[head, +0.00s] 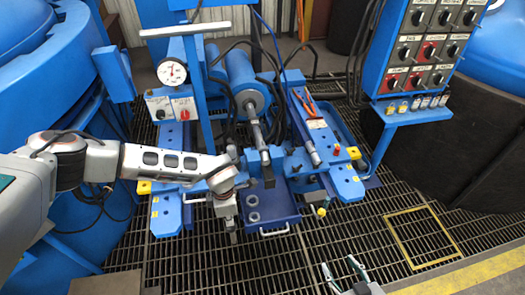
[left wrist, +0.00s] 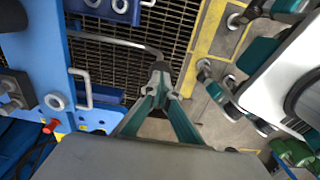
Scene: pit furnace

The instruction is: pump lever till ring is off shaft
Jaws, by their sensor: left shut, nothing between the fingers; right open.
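A blue cylinder (head: 242,85) with a grey shaft (head: 256,133) lies in the blue press in the head view. I cannot make out the ring on the shaft. A thin grey bent rod (left wrist: 112,42), perhaps the lever, runs from the blue side plate toward my left gripper in the left wrist view. My left gripper (head: 233,234) points down beside the blue tray; its teal fingers (left wrist: 158,72) meet, empty, near the rod's end. I cannot tell if they touch it. My right gripper (head: 343,272) is open and empty at the bottom; it also shows in the wrist view (left wrist: 222,92).
The blue tray (head: 277,217) holds loose rings and has a white front handle. A pressure gauge (head: 172,71) and control box (head: 170,105) stand left, a switch panel (head: 425,45) right. Bare grating (head: 380,235) lies front right, with a yellow-framed hatch (head: 424,238).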

